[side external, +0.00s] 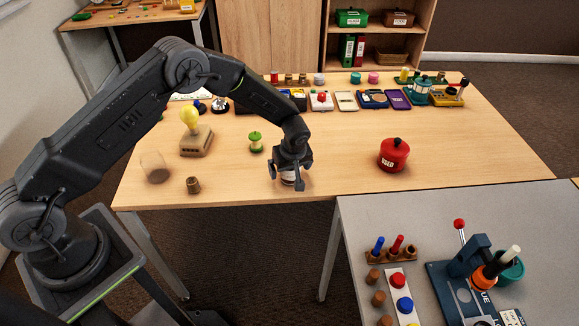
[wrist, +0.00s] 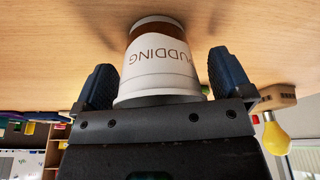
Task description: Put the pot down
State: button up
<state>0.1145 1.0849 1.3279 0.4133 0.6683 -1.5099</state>
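The pot is a small white tub with a brown band and the word PUDDING. In the wrist view the pot (wrist: 160,72) stands between the two dark fingers of my gripper (wrist: 163,85), which sit close against its sides. In the side external view my gripper (side external: 289,176) points down at the front middle of the wooden table, with the pot (side external: 288,181) between its fingers, mostly hidden. The pot is low over the tabletop; I cannot tell whether its base touches the wood.
A red lidded container (side external: 394,156) marked USED stands to the right. Items line the table's back. Bare wood surrounds my gripper.

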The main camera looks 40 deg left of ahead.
jog(key=shift+r, duration=0.1)
jog(key=v, duration=1.2)
notch_tip(320, 180, up, 12)
jog(key=m, duration=0.3)
send_over(293, 176)
jog(key=s+a, duration=0.2)
jog(key=s, duration=0.3)
jog(key=s+a+r+m+t+h, duration=0.2)
jog(key=s+r+m, duration=0.1)
jog(key=s+r, duration=0.5)
jog(key=s+r+m+t, duration=0.2)
jog(key=s+m, duration=0.4)
jog(key=s, duration=1.1)
jog(key=shift+s+a+r+h, duration=0.2)
jog(key=shift+s+r+h, duration=0.1)
jog(key=shift+r+h, duration=0.15)
